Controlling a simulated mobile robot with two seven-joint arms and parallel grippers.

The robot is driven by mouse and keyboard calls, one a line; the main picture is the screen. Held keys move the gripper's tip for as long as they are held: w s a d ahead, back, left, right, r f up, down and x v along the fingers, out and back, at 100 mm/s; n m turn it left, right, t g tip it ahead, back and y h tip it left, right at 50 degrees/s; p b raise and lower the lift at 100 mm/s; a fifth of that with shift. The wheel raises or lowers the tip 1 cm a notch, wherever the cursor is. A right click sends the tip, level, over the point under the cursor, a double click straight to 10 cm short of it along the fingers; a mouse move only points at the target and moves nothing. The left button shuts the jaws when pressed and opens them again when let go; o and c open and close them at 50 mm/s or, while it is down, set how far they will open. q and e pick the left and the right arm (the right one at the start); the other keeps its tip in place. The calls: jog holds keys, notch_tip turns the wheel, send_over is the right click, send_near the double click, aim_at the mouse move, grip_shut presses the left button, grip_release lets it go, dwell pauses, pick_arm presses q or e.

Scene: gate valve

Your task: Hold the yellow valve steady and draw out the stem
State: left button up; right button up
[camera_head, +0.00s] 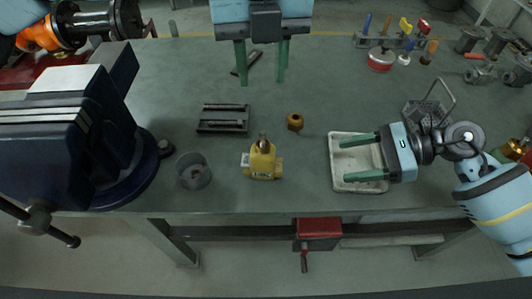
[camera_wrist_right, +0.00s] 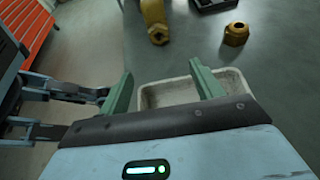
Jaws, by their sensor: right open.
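The yellow valve (camera_head: 265,165) stands on the bench near its front edge, its stem (camera_head: 263,143) sticking up from the top. Part of the valve (camera_wrist_right: 154,18) shows at the top of the right wrist view. My left gripper (camera_head: 261,82) is open and empty at the back of the bench, well behind the valve. My right gripper (camera_head: 350,160) is open, over the white tray to the right of the valve. Its green fingers (camera_wrist_right: 162,88) show apart in the wrist view, with nothing between them but the tray. Neither gripper touches the valve.
A brass nut (camera_head: 295,122) lies behind and right of the valve. A big blue vise (camera_head: 60,140) fills the left side. The white tray (camera_head: 357,188) lies right; tools stand at the back right.

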aim_at(263, 157)
jog(key=a, duration=0.6)
jog(key=w+a, duration=0.1)
jog(key=a, duration=1)
jog(key=shift+w+a+f, duration=0.3)
jog(key=shift+f, duration=0.05)
jog(key=shift+a+f, duration=0.25)
jog(key=shift+a, duration=0.25)
jog(key=shift+c, duration=0.2)
jog(key=c, duration=1.2)
pick_arm(q)
jog(key=shift+c, duration=0.7)
pick_arm(e)
jog(key=shift+c, duration=0.2)
pick_arm(q)
notch_tip(263, 157, down, 4)
jog(key=m, duration=0.5)
jog(key=shift+m, duration=0.4)
jog(key=shift+c, duration=0.2)
jog(key=shift+f+m, duration=0.9)
jog(key=shift+m, duration=0.5)
jog(key=shift+f, duration=0.1)
jog(key=shift+f, duration=3.4)
